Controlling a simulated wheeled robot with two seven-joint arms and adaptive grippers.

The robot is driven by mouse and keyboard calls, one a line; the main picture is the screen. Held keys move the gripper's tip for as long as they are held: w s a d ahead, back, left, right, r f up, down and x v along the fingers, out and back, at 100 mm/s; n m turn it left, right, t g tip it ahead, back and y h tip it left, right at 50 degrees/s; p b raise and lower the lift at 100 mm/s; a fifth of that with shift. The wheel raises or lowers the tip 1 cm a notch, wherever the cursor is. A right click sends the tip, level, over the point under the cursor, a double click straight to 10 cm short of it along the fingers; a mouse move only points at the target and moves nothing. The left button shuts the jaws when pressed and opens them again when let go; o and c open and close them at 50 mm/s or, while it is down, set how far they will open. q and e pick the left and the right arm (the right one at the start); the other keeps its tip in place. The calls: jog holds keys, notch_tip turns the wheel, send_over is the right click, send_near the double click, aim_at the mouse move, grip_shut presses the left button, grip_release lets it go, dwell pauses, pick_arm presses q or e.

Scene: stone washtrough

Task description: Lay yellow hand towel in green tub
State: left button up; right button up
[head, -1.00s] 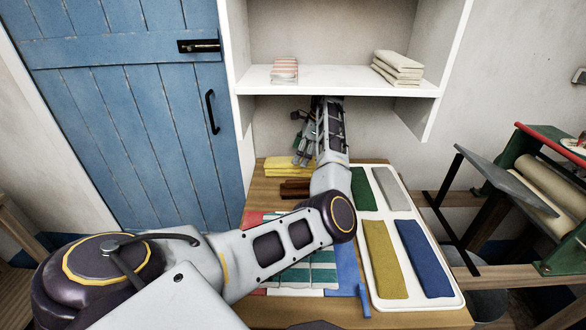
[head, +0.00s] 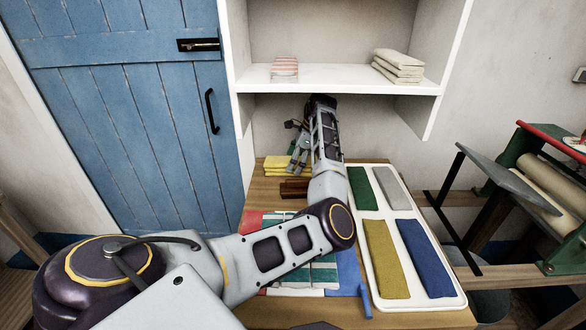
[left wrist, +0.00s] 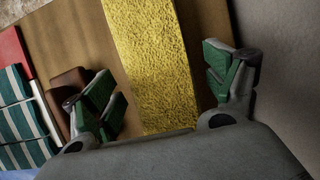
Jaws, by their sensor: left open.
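The yellow hand towel (head: 276,167) lies folded in a stack at the back left of the wooden table. My left gripper (head: 296,164) is over its right side, fingers pointing down. In the left wrist view the yellow towel (left wrist: 152,55) runs as a broad textured strip between the two spread fingers of my left gripper (left wrist: 165,85). The gripper is open and holds nothing; I cannot tell whether the fingers touch the towel. I see no green tub in these frames. My right gripper is not in view.
A white tray (head: 397,226) with green, grey, mustard and blue cloths fills the table's right side. Brown blocks (head: 294,188) lie in front of the towel, striped cloths (head: 318,276) nearer. A white shelf (head: 340,83) hangs above my gripper. A green-framed roller machine (head: 550,200) stands right.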

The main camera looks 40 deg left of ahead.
pick_arm(q)
jog(key=shift+s+a+f, duration=0.15)
jog(key=shift+f, duration=0.4)
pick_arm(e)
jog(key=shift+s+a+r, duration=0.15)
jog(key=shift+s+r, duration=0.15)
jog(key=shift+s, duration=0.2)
pick_arm(q)
jog(key=shift+c, duration=0.3)
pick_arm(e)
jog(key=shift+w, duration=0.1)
pick_arm(q)
jog(key=c, duration=1.2)
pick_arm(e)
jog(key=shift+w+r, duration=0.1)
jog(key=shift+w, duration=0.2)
pick_arm(q)
jog(key=shift+c, duration=0.2)
jog(key=shift+r, duration=0.1)
